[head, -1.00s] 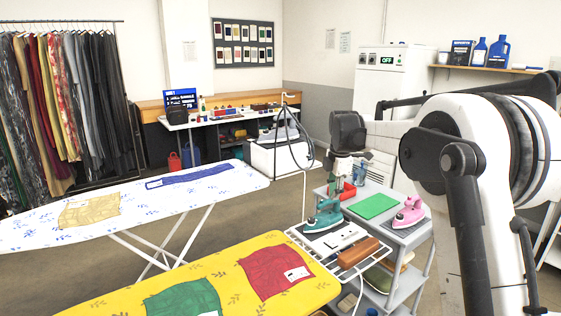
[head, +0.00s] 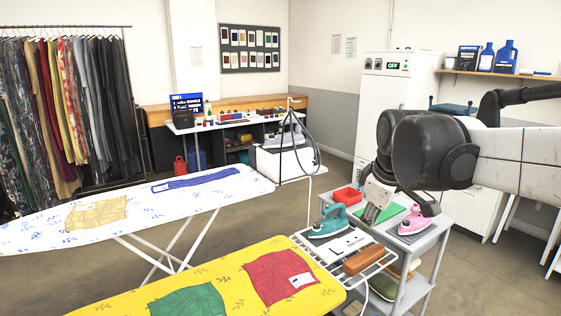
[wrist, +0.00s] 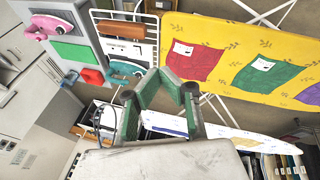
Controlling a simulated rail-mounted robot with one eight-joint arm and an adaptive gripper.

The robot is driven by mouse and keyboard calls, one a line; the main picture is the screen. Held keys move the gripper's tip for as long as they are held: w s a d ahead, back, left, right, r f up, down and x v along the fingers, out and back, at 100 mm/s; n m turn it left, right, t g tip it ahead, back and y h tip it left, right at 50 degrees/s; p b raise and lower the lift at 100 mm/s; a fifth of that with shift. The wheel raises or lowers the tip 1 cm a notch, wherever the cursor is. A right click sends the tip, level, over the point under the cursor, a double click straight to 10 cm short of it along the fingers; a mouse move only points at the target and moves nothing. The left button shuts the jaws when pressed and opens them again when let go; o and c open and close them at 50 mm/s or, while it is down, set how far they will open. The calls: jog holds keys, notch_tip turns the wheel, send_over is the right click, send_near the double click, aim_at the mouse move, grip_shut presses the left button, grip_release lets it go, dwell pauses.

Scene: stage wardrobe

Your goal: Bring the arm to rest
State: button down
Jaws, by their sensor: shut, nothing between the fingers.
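My gripper (head: 372,212) hangs from my arm over the grey cart (head: 428,243) in the head view, in front of the green mat (head: 388,217). Its fingers are shut with nothing held. In the wrist view my gripper (wrist: 170,82) points toward the ironing boards and the cart. The teal iron (head: 331,222) stands left of it and the pink iron (head: 415,221) right of it in the head view. I cannot tell the exact gap between the fingertips and the cart top.
A yellow ironing board (head: 222,270) with red and green cloths lies in front. A white ironing board (head: 140,203) is behind it. A red bin (head: 347,196) sits on the cart, and a wire rack (head: 318,250) holds a brown block (head: 363,259). Open floor lies at right.

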jog(key=s+f+m+t, duration=0.1)
jog(key=s+f+m, duration=0.3)
jog(key=s, duration=0.6)
jog(key=s+f+m+t, duration=0.1)
jog(key=s+f+m, duration=0.4)
jog(key=s, duration=0.4)
jog(key=shift+s+d+t, duration=0.15)
jog(key=shift+s+t, duration=0.15)
jog(key=shift+s, duration=0.1)
